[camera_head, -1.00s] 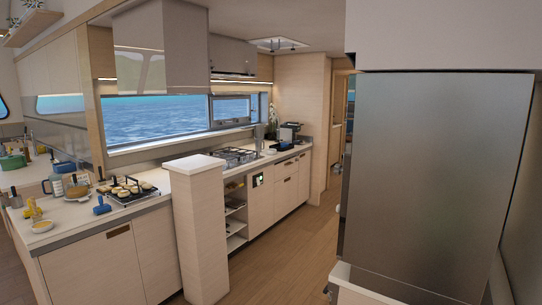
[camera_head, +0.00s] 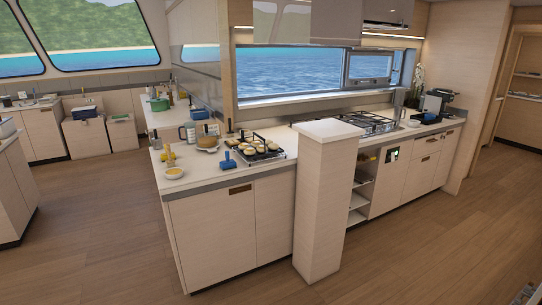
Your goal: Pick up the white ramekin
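A small pale round dish with yellow contents (camera_head: 174,173) sits near the front left corner of the galley counter (camera_head: 218,180). It may be the white ramekin, but it is too small to be sure. No other clear white ramekin can be made out. My gripper is not in view.
Next to the dish on the counter are a yellow item (camera_head: 168,158), a blue item (camera_head: 229,161), a brown-topped bowl (camera_head: 207,144) and a black tray of round pastries (camera_head: 261,149). A pillar (camera_head: 324,205) stands at the counter's front. The wooden floor (camera_head: 110,235) is open to the left.

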